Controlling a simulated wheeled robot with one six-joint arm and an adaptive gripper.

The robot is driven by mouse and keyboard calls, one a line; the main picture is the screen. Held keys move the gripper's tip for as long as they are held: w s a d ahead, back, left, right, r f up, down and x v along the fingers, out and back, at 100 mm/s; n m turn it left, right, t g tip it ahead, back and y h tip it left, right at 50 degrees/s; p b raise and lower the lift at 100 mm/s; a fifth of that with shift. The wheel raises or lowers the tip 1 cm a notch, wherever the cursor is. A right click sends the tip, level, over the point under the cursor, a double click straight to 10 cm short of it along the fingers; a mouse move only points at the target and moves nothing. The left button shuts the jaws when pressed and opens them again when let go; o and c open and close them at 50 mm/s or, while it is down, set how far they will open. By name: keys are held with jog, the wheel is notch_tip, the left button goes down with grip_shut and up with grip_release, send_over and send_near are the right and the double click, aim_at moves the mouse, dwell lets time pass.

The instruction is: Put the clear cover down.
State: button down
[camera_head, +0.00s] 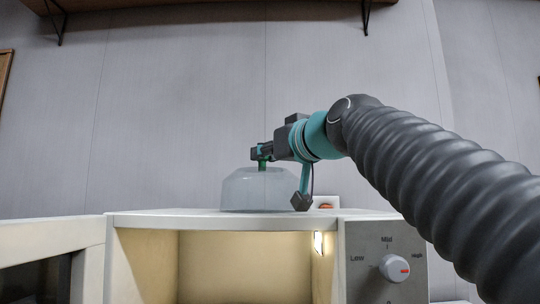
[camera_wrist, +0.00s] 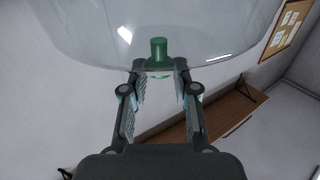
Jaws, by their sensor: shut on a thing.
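The clear cover (camera_head: 258,192) is a see-through dome with a green knob (camera_wrist: 158,48) on top. It appears upright, with its lower rim at the top face of the white oven (camera_head: 225,219). I cannot tell whether the rim touches that face. My gripper (camera_head: 262,160) is above the cover and shut on its green knob. In the wrist view, my gripper (camera_wrist: 159,72) has its fingertips on either side of the knob, and the cover's clear wall (camera_wrist: 90,30) fills the upper part.
The oven's lit inside is open at the front, its door (camera_head: 50,245) swung to the left. A control panel with a knob (camera_head: 394,267) is at the right. A small white item with an orange-red part (camera_head: 326,204) stands behind. A wooden shelf (camera_head: 200,10) hangs above on the wall.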

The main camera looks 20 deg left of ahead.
jog(key=shift+w+a+f+b, duration=0.1)
jog(key=shift+w+f+b, duration=0.1)
jog(key=shift+f+b, duration=0.6)
jog(key=c, duration=0.9)
grip_release()
jog(key=shift+f, duration=0.3)
jog(key=shift+r, duration=0.1)
jog(key=shift+r+p, duration=0.35)
jog(key=shift+p, duration=0.15)
jog(key=shift+r+p, duration=0.5)
jog(key=shift+b+v, duration=1.35)
jog(key=shift+v, duration=4.85)
jog(key=shift+r, duration=0.2)
